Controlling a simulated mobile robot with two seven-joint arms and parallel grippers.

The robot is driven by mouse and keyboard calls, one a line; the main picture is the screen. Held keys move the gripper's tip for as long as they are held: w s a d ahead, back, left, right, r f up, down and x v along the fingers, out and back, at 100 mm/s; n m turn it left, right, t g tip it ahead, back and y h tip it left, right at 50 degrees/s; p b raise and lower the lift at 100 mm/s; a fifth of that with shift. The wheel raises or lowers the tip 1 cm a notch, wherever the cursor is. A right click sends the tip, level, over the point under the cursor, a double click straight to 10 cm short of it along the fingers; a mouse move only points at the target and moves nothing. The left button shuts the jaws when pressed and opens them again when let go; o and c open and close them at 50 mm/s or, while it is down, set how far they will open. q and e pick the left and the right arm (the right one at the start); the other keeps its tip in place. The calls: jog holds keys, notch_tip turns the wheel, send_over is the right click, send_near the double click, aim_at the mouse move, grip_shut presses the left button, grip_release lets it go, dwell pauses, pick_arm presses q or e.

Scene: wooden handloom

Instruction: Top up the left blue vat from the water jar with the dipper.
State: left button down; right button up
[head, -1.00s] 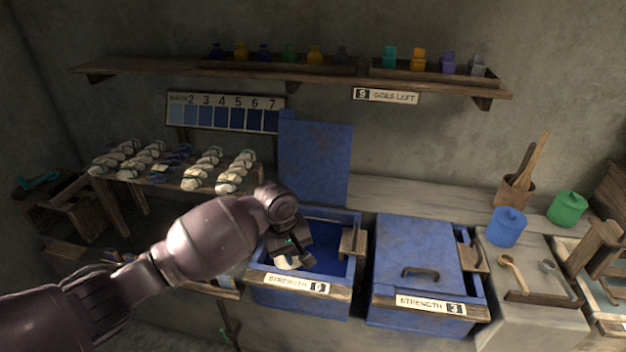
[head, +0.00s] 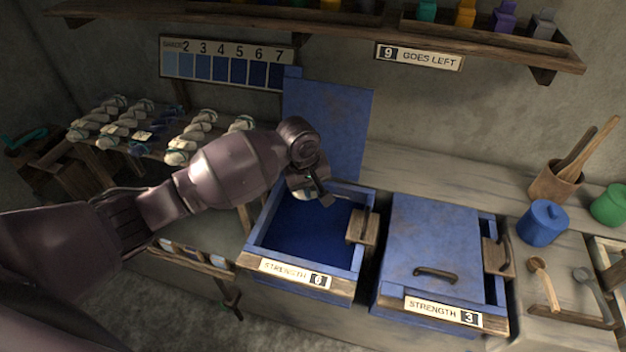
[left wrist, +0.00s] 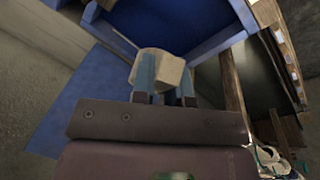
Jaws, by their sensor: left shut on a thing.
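The left blue vat (head: 262,240) stands open, with dark blue liquid inside and its lid (head: 330,115) upright behind. Its label shows strength 6. My left gripper (head: 318,192) is above the vat's back edge, shut on a pale cream piece. In the left wrist view this piece (left wrist: 158,66) sits between the fingertips, and a thin rod sticks out at its upper left. I cannot tell if it is the dipper. A wooden ladle (head: 540,275) and a grey ladle (head: 588,285) lie at right. I cannot tell which jar holds water. My right gripper is not in view.
The right blue vat (head: 432,232) is covered and labelled strength 3. A lidded blue jar (head: 543,224) and a green jar (head: 610,206) stand at right, near a wooden tool pot (head: 556,182). Skeins (head: 190,138) lie on a rack at left. A shelf (head: 330,22) runs above.

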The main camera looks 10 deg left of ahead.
pick_arm(q)
jog(key=shift+s+f, duration=0.1)
jog(key=shift+f, duration=0.35)
jog(key=s+a+f+n+t+h+b, duration=0.5)
jog(key=f+t+h+b, duration=0.4)
jog(key=b, duration=0.9)
jog(key=a+n+t+h, duration=0.1)
jog(key=n+t, duration=0.1)
jog(key=shift+s+a+f+n+h, duration=0.3)
jog(key=shift+a+n, duration=0.1)
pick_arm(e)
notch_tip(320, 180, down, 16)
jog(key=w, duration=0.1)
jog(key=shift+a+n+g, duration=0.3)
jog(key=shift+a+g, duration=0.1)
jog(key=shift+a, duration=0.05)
